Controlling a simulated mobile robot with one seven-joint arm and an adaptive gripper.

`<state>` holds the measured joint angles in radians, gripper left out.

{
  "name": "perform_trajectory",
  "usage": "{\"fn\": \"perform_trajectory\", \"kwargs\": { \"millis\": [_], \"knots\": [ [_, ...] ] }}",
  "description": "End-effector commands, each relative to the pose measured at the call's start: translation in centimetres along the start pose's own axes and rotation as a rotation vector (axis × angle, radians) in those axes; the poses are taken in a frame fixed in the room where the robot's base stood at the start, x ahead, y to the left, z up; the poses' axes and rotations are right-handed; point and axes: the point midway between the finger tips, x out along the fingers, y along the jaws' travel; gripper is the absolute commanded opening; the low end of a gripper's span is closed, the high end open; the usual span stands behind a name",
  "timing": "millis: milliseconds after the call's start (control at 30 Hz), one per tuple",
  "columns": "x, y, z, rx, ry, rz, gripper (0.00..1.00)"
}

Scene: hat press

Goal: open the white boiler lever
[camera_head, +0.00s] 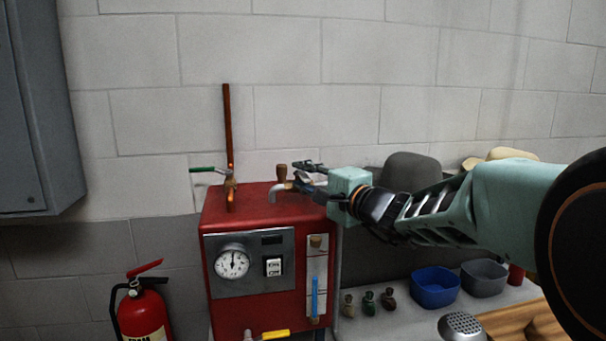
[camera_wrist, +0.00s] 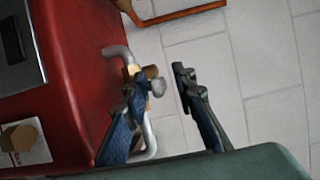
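The red boiler (camera_head: 265,212) stands against the wall, with a bent grey pipe (camera_head: 288,190) on its top right. A brown wooden-looking knob (camera_head: 281,173) rises by this pipe. In the wrist view the pipe (camera_wrist: 151,140) runs behind my left finger, and the brown knob (camera_wrist: 150,71) has a small whitish end (camera_wrist: 158,88) showing between the fingers. I cannot clearly make out a white lever; this fitting may be it, partly hidden by the finger. My gripper (camera_head: 300,173) is at the pipe, its fingers (camera_wrist: 157,78) apart, with no visible grip on anything.
A green-handled valve (camera_head: 207,169) with a copper pipe (camera_head: 228,130) is on the boiler's left top. A yellow lever (camera_head: 275,335) is low on its front. A fire extinguisher (camera_head: 144,311) stands left. Blue (camera_head: 435,288) and grey (camera_head: 483,278) bowls sit right.

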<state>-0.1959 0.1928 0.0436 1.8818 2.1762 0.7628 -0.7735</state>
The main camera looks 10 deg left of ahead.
Motion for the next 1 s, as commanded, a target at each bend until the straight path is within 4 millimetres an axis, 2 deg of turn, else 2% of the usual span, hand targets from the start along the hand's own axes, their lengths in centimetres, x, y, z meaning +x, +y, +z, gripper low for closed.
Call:
{"fn": "perform_trajectory", "kwargs": {
  "millis": [200,433,1000],
  "knots": [
    [0.01,0.04,0.01,0.0,0.0,0.0,0.24],
    [0.0,0.03,-0.01,0.0,0.0,0.0,0.0],
    [-0.09,0.1,-0.28,0.0,-0.015,0.001,0.0]
  ]
}}
